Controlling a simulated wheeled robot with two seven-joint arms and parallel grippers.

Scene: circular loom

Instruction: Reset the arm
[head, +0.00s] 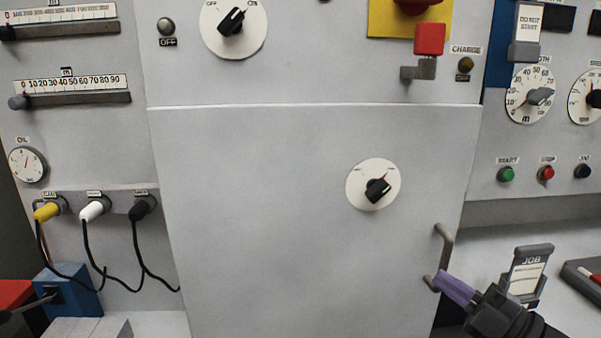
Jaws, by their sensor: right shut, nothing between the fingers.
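My right gripper (440,279) comes in from the lower right, with purple fingers pointing up and left. Its fingers are shut with nothing between them. The fingertips are at the lower end of the grey bar handle (447,246) on the panel's right edge; I cannot tell whether they touch it.
A large grey panel (270,220) with a black-knobbed dial (373,185) fills the middle. A JOB card holder (527,272) stands close to my right gripper. Yellow (47,212), white and black plugs with hanging cables are at left. A blue block (70,290) sits lower left.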

